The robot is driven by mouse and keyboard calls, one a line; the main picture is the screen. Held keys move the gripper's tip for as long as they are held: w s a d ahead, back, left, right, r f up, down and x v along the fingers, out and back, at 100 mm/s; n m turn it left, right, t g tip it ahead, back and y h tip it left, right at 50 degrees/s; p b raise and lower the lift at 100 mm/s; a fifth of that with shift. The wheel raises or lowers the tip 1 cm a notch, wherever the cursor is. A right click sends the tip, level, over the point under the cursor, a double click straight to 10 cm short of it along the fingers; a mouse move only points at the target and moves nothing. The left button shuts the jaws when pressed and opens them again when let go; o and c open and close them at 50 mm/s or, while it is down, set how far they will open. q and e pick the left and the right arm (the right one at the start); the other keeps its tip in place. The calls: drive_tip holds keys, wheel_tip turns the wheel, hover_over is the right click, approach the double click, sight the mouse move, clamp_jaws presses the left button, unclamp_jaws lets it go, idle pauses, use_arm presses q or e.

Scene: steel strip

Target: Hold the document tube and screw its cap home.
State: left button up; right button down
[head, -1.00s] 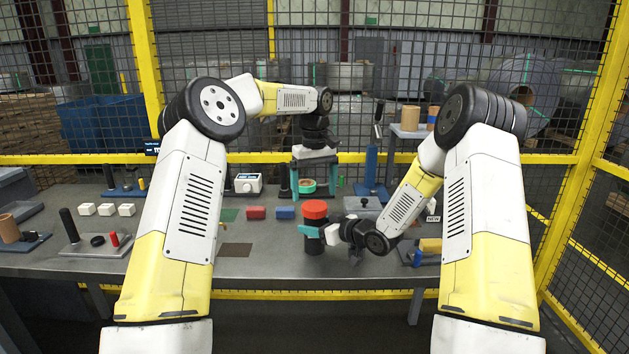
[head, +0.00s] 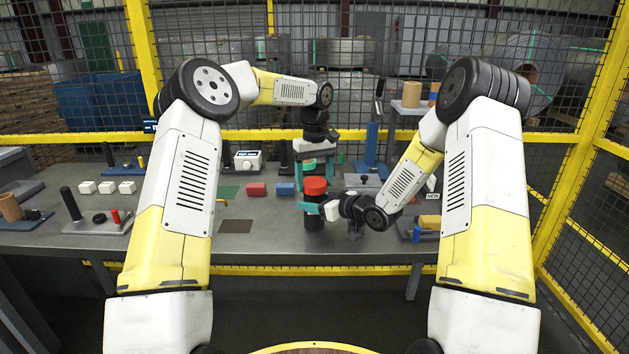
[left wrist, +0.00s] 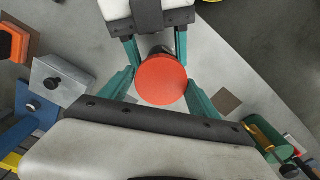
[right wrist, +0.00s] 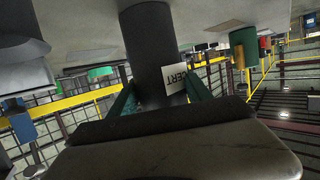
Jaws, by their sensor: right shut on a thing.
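The document tube (head: 314,220) is a dark cylinder, upright at the middle of the bench with its red cap (head: 315,186) on top. My right gripper (head: 314,209) is shut on the tube below the cap. The right wrist view shows the tube (right wrist: 150,45) between its teal fingers, with a white label reading "CERT". My left gripper (head: 314,172) is open, above and behind the cap. How far the cap is screwed on cannot be told.
A red block (head: 257,189) and a blue block (head: 286,189) lie left of the tube. A blue stand (head: 372,150) rises behind it to the right. A plate with a black post (head: 70,204) and several white blocks stand far left. The front middle of the bench is clear.

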use_arm(q)
drive_tip(key=shift+c, duration=1.2)
use_arm(e)
drive_tip(key=shift+d, duration=0.1)
use_arm(q)
drive_tip(key=m, duration=0.6)
drive_tip(key=shift+a+m, duration=0.1)
drive_tip(key=shift+m, duration=0.2)
use_arm(e)
drive_tip(key=shift+w, duration=0.1)
use_arm(q)
drive_tip(key=m, duration=0.8)
drive_tip(key=o, duration=1.6)
drive_tip(key=shift+o, duration=0.2)
drive_tip(key=shift+n, duration=0.3)
